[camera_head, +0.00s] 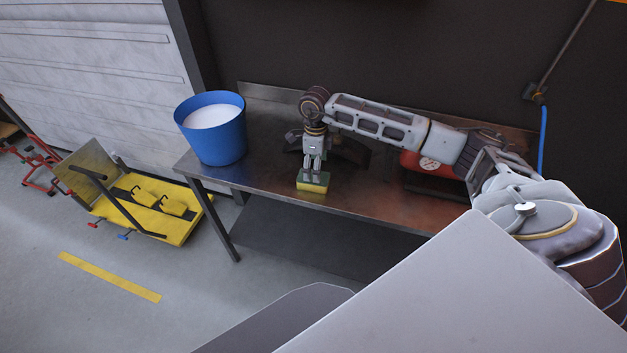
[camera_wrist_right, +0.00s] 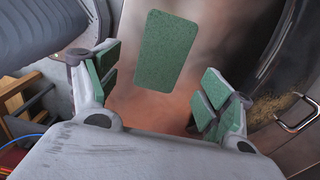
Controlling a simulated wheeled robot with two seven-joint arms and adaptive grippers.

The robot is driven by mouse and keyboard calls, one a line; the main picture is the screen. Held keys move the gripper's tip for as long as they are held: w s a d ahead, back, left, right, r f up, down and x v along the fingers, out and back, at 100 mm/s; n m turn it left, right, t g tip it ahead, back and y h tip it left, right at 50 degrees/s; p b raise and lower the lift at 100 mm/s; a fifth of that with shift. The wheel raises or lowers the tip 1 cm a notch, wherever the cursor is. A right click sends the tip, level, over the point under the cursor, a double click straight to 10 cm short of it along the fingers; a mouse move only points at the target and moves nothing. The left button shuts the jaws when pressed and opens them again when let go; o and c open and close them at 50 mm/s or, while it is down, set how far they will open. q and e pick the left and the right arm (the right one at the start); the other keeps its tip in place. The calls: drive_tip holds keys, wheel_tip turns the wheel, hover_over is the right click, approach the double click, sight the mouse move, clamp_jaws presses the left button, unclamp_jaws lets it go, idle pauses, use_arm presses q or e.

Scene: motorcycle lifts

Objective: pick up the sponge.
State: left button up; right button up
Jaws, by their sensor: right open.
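The sponge (camera_head: 313,182), green on top with a yellow side, lies near the front edge of the metal table (camera_head: 350,203). My right gripper (camera_head: 313,168) points down just above it in the head view. In the right wrist view the sponge (camera_wrist_right: 167,51) shows its green face ahead of the fingers, toward the top of the picture. The right gripper (camera_wrist_right: 160,85) is open, with green pads on both sides and nothing between them. I cannot tell from the head view whether the fingertips touch the sponge. My left gripper is not in view.
A blue bucket (camera_head: 224,145) with white contents stands at the table's left end. A red object (camera_head: 432,166) sits behind my right arm on the table. A yellow lift (camera_head: 150,211) is on the floor at left. The table's front left is clear.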

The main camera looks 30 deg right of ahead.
sight(322, 187)
drive_tip(key=shift+f, duration=0.85)
drive_tip(key=shift+f, duration=0.1)
drive_tip(key=shift+s+d+f+p, duration=0.1)
drive_tip(key=shift+f+p, duration=0.35)
drive_tip(key=shift+f, duration=0.15)
wheel_tip(322, 187, down, 3)
drive_tip(key=shift+s+d+r+p, duration=0.1)
drive_tip(key=shift+d+r+p, duration=0.1)
drive_tip(key=shift+p, duration=0.2)
drive_tip(key=shift+f, duration=0.6)
drive_tip(key=shift+c, duration=0.4)
drive_tip(key=c, duration=0.7)
